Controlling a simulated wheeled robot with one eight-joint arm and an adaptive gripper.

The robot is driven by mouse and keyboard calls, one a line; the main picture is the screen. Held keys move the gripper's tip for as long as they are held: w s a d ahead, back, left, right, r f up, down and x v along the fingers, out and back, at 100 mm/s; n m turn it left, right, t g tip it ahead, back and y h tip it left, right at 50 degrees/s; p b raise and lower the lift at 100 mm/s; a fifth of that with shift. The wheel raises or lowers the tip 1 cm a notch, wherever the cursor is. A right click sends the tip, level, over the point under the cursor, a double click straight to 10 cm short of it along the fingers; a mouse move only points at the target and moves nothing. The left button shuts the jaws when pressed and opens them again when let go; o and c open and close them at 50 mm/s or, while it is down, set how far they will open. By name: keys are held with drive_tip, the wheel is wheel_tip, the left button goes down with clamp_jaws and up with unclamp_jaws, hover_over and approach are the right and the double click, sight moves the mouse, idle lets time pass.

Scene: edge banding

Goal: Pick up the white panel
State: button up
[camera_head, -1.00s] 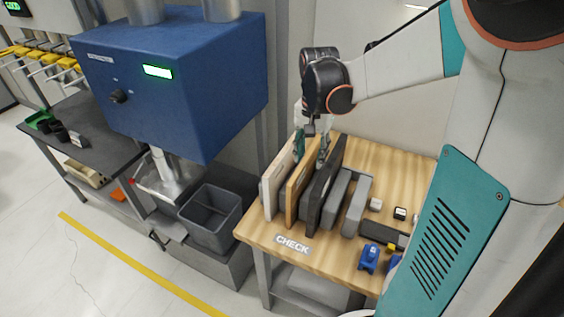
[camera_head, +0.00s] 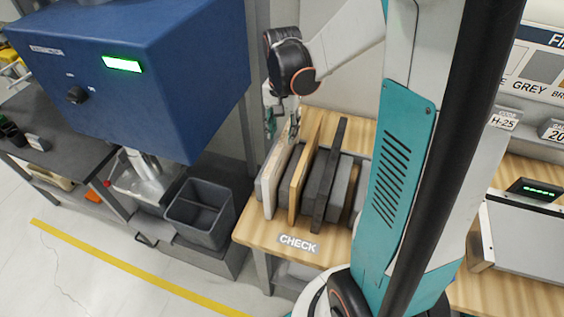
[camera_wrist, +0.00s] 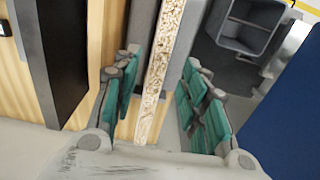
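The white panel (camera_head: 272,182) stands upright at the left end of a row of panels on the wooden table. In the wrist view its bare chipboard edge (camera_wrist: 160,75) runs between my fingers. My gripper (camera_head: 282,124) is at the panel's far upper end, pointing down. In the wrist view my gripper (camera_wrist: 158,98) is open, with one teal-padded finger on each side of the panel and gaps between. I cannot see contact with the panel.
A wood-coloured panel (camera_head: 303,170) and a black panel (camera_head: 328,175) stand close to the right of the white one, with grey panels beyond. A blue machine (camera_head: 130,75) and a grey bin (camera_head: 200,212) are to the left.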

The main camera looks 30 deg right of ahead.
sight(282, 139)
wheel_tip(282, 139, down, 3)
drive_tip(key=shift+w, duration=0.1)
drive_tip(key=shift+d+f+b, duration=0.2)
drive_tip(key=shift+f+b, duration=0.45)
drive_tip(key=shift+f, duration=2.35)
clamp_jaws()
